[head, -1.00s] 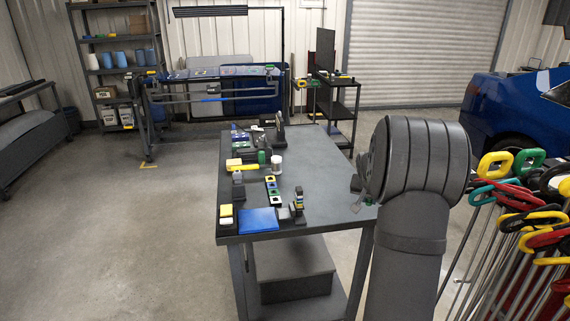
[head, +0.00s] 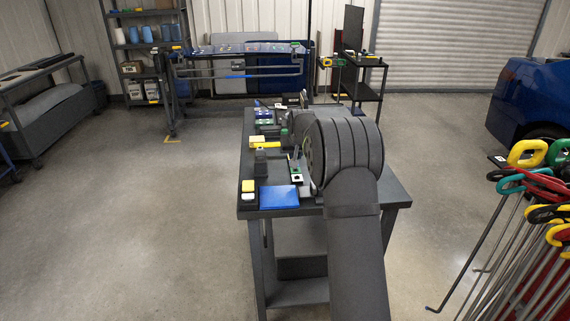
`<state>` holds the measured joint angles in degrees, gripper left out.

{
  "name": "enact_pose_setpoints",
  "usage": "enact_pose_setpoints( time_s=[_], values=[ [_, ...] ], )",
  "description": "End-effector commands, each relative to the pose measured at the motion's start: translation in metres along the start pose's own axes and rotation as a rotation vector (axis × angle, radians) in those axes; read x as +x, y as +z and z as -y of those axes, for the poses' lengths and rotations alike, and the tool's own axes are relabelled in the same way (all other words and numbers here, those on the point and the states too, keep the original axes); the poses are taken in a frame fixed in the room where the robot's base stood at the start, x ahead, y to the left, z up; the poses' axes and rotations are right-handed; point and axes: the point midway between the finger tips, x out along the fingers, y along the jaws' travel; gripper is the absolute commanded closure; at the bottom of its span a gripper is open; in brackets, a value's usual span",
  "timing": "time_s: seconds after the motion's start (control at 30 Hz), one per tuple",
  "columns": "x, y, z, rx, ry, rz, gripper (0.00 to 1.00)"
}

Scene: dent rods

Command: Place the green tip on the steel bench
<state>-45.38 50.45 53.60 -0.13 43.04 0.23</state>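The steel bench (head: 393,193) is a dark grey table in the middle of the head view. My large grey arm covers much of its right and central top. A narrow strip of coloured tips (head: 296,176) lies on the bench just left of my arm, with a green spot on it. A small upright green piece (head: 284,134) stands farther back. I cannot tell which of these, if either, is the green tip. My gripper is hidden behind my arm, so its fingers and anything in them do not show.
A blue pad (head: 279,197) and a yellow-and-white block (head: 248,190) lie at the bench's front left. A yellow-handled tool (head: 265,144) lies behind them. A rack of rods with coloured handles (head: 540,190) stands at the right. Bare bench top shows at the right front.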

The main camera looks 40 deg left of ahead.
Motion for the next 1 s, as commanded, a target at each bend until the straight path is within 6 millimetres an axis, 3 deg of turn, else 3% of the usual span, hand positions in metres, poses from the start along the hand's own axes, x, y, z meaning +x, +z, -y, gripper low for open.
enact_pose_setpoints(
  time_s=[0.1,0.3,0.47,0.73,1.0],
  values=[
    [0.022,-0.001,0.025,-0.002,-0.001,0.002,1.0],
    [0.044,-0.004,0.051,0.0,0.0,0.001,1.0],
    [0.051,-0.002,0.055,0.001,0.001,0.001,1.0],
    [0.08,0.017,0.055,0.001,0.0,0.001,1.0],
    [0.081,0.018,0.054,0.001,-0.001,-0.001,1.0]
  ],
)
